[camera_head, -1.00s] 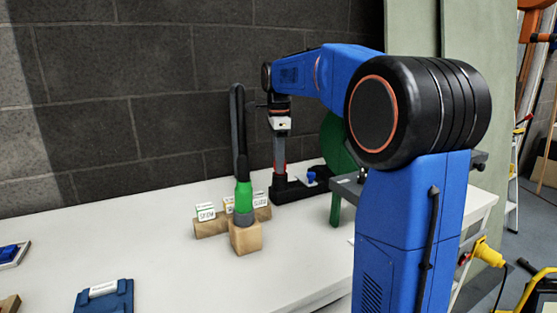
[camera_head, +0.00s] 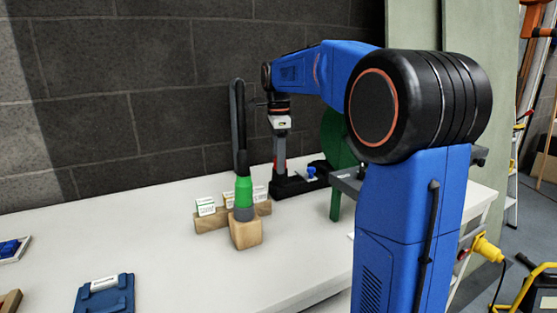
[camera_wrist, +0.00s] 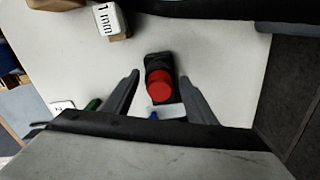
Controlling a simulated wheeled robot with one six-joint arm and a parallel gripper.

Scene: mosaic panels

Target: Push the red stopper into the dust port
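The red stopper (camera_wrist: 160,84) shows as a bright red round piece in the wrist view. It overlaps a small black part (camera_wrist: 158,63), which may be the dust port; I cannot tell how deep it sits. My gripper (camera_wrist: 159,78) has its two grey fingers apart, one on each side of the stopper, with pale table visible in the gaps. In the head view my gripper (camera_head: 280,168) points down over a black base (camera_head: 292,186) at the back of the bench. The stopper is not clearly visible there.
A green-and-black upright tool (camera_head: 243,190) in a wooden block (camera_head: 246,234) stands left of my gripper. Small labelled boxes (camera_head: 206,207) sit on a wooden rack behind it. A blue knob (camera_head: 311,172) is right of my gripper.

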